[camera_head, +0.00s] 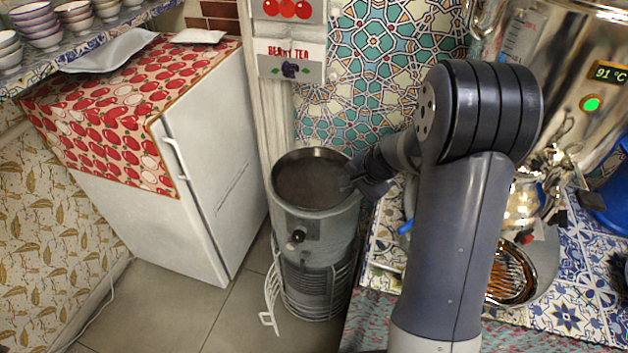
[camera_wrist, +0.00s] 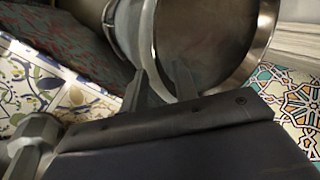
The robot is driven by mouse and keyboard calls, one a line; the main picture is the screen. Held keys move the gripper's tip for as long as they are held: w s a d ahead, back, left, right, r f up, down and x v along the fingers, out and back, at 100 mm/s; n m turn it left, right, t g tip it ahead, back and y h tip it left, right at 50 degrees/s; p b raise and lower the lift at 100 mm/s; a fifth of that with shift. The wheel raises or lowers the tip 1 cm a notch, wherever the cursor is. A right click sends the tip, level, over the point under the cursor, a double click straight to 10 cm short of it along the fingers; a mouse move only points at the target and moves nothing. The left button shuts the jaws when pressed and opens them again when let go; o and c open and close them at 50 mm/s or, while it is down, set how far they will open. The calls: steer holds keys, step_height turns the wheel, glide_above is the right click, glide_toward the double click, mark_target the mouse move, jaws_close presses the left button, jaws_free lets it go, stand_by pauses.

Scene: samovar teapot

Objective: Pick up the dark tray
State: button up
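A grey cylindrical vessel (camera_head: 318,222) stands on the floor in a wire rack, left of the tiled counter. Its round, dark brown inside or top (camera_head: 308,182) has a thin metal rim. I cannot tell whether this dark round surface is a separate tray. My gripper (camera_head: 352,184) is at the vessel's right edge, partly hidden by my arm. In the wrist view, my gripper's two fingers (camera_wrist: 160,86) are apart. The pale rim (camera_wrist: 148,35) runs between them, with the right finger over the dark brown surface (camera_wrist: 205,45). Contact is unclear.
A white fridge (camera_head: 215,165) with a red patterned cloth stands left, carrying a pale tray (camera_head: 112,50). A steel samovar (camera_head: 560,60) stands right on the tiled counter (camera_head: 565,312). A round metal dish with a grate (camera_head: 512,275) lies below it. Floor (camera_head: 170,300) is clear at left.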

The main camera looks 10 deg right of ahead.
steer(key=shift+w+a+f, duration=0.1)
steer(key=shift+w+f, duration=0.25)
steer(key=shift+f, duration=0.3)
steer(key=shift+w+a+f, duration=0.15)
steer(key=shift+a+f, duration=0.05)
steer(key=shift+f, duration=0.4)
jaws_close()
